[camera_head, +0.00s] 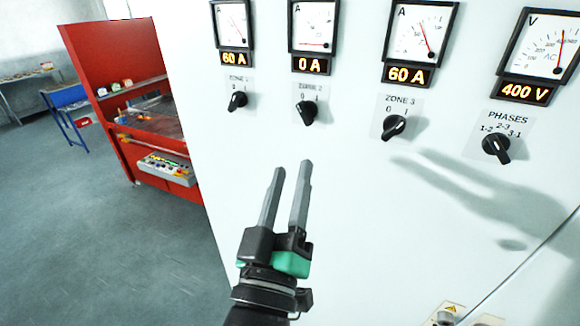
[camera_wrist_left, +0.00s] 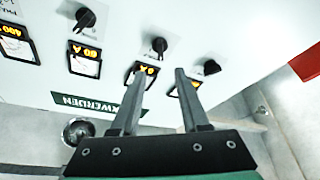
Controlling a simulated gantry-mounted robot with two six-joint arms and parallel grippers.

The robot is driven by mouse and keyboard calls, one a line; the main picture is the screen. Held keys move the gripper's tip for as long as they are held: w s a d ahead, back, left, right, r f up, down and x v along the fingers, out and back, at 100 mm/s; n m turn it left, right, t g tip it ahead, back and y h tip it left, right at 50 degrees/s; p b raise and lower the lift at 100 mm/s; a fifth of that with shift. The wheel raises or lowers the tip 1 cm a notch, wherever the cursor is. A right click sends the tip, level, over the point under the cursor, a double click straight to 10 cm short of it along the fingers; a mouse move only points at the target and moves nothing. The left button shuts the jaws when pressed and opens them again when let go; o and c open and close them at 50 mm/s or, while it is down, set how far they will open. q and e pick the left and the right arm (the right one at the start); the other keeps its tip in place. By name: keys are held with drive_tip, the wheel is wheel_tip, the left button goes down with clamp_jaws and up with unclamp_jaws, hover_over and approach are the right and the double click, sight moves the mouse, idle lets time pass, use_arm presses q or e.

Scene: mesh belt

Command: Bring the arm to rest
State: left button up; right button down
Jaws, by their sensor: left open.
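My left gripper (camera_head: 291,172) is in front of the white control panel (camera_head: 330,160), below the ZONE 1 knob (camera_head: 237,101) and the ZONE 2 knob (camera_head: 306,112). Its two grey fingers point up, are apart, and hold nothing. In the left wrist view the fingers (camera_wrist_left: 156,76) also stand apart with nothing between them. A gap shows between the gripper and the knobs in the head view. The ZONE 3 knob (camera_head: 394,127) and the PHASES knob (camera_head: 496,148) are further right. My right gripper is not in view.
Gauges above the knobs read 60 A, 0 A (camera_head: 313,65), 60 A and 400 V (camera_head: 526,92). A red workstation (camera_head: 95,60) and a blue table (camera_head: 68,101) stand to the left. The grey floor (camera_head: 80,230) between is clear. A shadow falls across the panel.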

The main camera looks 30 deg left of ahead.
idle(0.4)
use_arm(q)
drive_tip(key=s+a+r+t+y, duration=0.25)
drive_tip(key=s+a+r, duration=0.25)
drive_tip(key=a+r, duration=0.6)
drive_tip(key=s+d+r+m+t+h, duration=0.3)
drive_tip(key=s+d+r+m+h, duration=0.2)
drive_tip(key=m+h, duration=0.4)
drive_tip(key=d+r+m, duration=0.1)
drive_tip(key=d, duration=0.1)
drive_tip(key=shift+d+t+h, duration=0.3)
drive_tip(key=shift+t+h, duration=0.05)
drive_tip(key=shift+w+r+m, duration=0.1)
drive_tip(key=shift+m, duration=0.2)
